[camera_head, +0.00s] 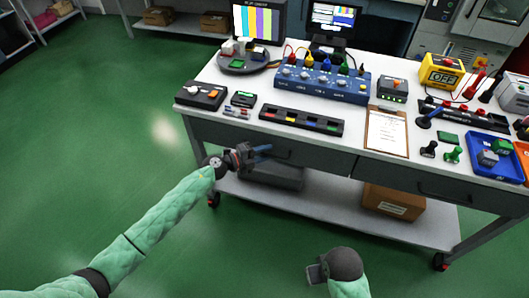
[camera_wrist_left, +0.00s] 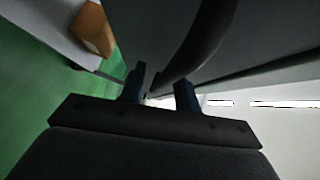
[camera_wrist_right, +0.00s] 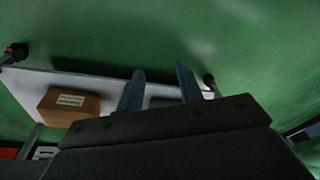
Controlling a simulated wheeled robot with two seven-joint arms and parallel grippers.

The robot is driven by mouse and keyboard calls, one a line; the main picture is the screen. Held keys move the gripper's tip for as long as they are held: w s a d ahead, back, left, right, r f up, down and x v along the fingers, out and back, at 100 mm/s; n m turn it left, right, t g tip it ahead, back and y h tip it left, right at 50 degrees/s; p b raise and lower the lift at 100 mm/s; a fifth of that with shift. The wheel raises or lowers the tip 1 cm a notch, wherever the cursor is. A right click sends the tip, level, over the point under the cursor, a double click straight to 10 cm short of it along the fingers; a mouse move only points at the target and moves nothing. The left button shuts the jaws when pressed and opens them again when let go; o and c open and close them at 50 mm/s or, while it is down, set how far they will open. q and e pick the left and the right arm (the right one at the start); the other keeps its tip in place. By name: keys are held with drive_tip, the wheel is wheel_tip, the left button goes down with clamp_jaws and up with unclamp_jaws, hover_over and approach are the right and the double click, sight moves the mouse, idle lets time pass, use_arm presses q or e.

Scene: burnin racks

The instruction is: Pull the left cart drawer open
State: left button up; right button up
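The left cart drawer (camera_head: 325,159) is a grey front under the white cart top and looks flush with the cart. Its dark bar handle (camera_head: 283,154) is partly hidden by my left gripper (camera_head: 262,153). In the left wrist view the handle (camera_wrist_left: 203,35) looms as a dark curved bar, its near end at the gap between the fingers of my left gripper (camera_wrist_left: 160,92). The fingers are apart; I cannot tell whether they touch the handle. My right gripper (camera_head: 316,273) is low in front of the cart, and in the right wrist view (camera_wrist_right: 158,88) it is open and empty.
The cart top (camera_head: 215,75) holds several devices, a clipboard (camera_head: 387,132) and a blue tray (camera_head: 490,160). A right drawer (camera_head: 430,184) is beside the left one. A cardboard box (camera_head: 393,202) stands on the lower shelf (camera_head: 330,212). Green floor before the cart is clear.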

use_arm(q)
clamp_jaws()
use_arm(e)
drive_tip(key=shift+f, duration=0.1)
use_arm(q)
drive_tip(key=shift+s, duration=0.1)
